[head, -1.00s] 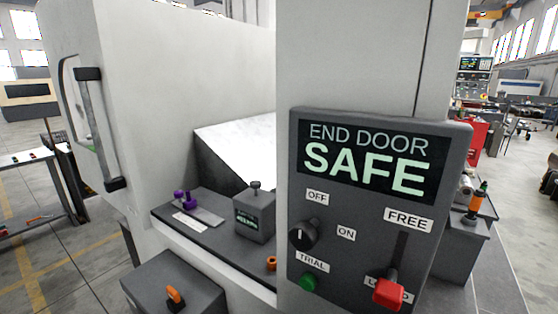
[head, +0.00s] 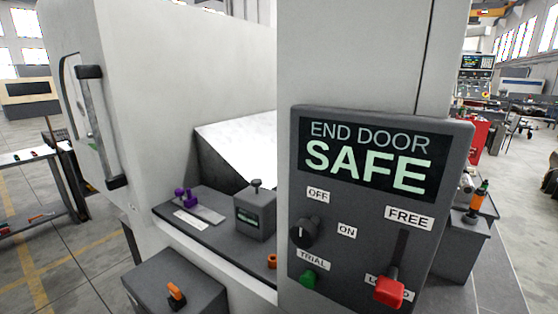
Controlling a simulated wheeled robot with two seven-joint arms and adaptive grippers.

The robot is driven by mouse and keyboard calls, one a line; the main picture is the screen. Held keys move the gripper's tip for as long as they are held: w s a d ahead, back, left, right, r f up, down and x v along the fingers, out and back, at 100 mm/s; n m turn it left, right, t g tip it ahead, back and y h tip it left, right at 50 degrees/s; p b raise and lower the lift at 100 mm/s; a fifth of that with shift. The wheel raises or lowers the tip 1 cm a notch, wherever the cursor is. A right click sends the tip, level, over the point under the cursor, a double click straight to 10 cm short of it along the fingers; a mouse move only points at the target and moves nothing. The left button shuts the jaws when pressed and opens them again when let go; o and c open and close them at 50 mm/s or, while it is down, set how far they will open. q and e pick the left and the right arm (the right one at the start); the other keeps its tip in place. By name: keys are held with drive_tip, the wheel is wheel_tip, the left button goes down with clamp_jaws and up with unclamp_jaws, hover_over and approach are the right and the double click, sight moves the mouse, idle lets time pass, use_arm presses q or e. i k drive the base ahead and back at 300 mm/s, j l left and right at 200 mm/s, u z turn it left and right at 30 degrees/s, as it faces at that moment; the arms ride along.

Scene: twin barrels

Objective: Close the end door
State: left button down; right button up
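A tall white machine door (head: 185,65) with a dark vertical bar handle (head: 100,128) stands at the left; I cannot tell whether this is the end door. An opening with a pale sloped panel (head: 240,145) shows between it and the white column. On the column, a dark control panel (head: 375,210) reads "END DOOR SAFE" in green. It carries a black knob (head: 305,233) between OFF and ON labels, a green TRIAL button (head: 309,280), and a red lever (head: 389,287) at the low end of its slot, below FREE. Neither of my grippers is in view.
A dark ledge (head: 180,232) holds a purple fitting (head: 186,197) and a small grey box (head: 255,213). A grey box with an orange switch (head: 177,295) stands below. Orange-topped equipment (head: 476,200) stands at right. Floor shows at both sides.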

sight(72, 31)
drive_tip(key=u, duration=1.35)
drive_tip(key=i+j, duration=0.1)
drive_tip(key=j, duration=0.25)
drive_tip(key=i+j, duration=0.15)
drive_tip(key=j, duration=0.2)
drive_tip(key=i+j+z, duration=0.1)
drive_tip(key=j, duration=0.25)
drive_tip(key=i+j, duration=0.15)
drive_tip(key=j, duration=0.2)
drive_tip(key=i+j+z, duration=0.1)
drive_tip(key=j, duration=0.25)
drive_tip(key=i+j, duration=0.3)
drive_tip(key=i+j+z, duration=0.15)
drive_tip(key=j, duration=0.2)
drive_tip(key=i+j+z, duration=0.2)
drive_tip(key=i+j, duration=0.45)
drive_tip(key=j, duration=0.1)
